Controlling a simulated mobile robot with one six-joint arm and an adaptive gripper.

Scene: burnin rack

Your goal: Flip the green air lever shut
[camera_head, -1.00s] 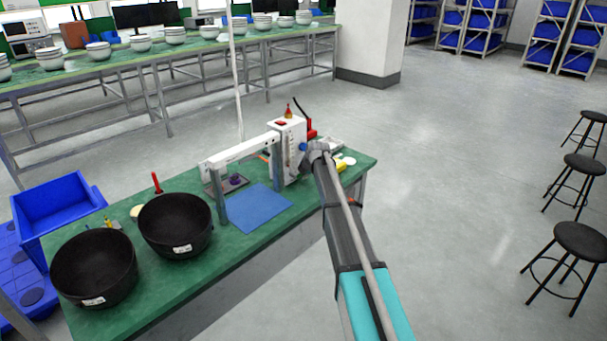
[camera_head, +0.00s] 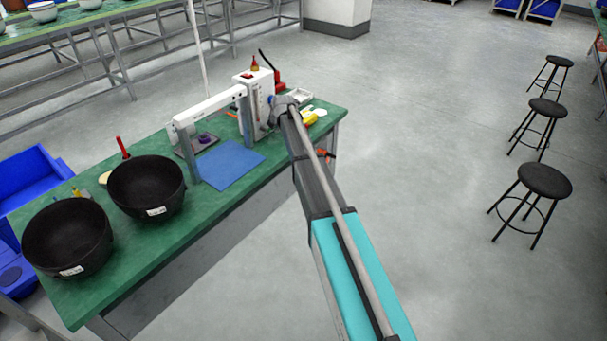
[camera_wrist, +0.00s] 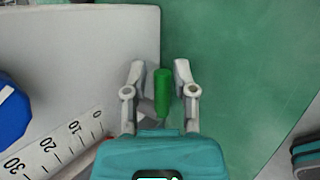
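The green air lever (camera_wrist: 162,92) shows in the wrist view as an upright green handle, between the two fingers of my gripper (camera_wrist: 160,72). The fingers are apart, with a gap on each side of the lever. The lever's lower end is partly hidden by my gripper body. In the head view my gripper (camera_head: 284,103) is at the right side of the white machine (camera_head: 247,79) on the green bench, and the lever is hidden there. The machine's blue knob (camera_wrist: 12,110) and a printed scale (camera_wrist: 60,145) lie left of my gripper in the wrist view.
A blue mat (camera_head: 230,165) lies before the machine on the green bench (camera_head: 215,215). Two black bowls (camera_head: 147,187) (camera_head: 67,238) stand at the left. Open floor and black stools (camera_head: 545,180) are at the right.

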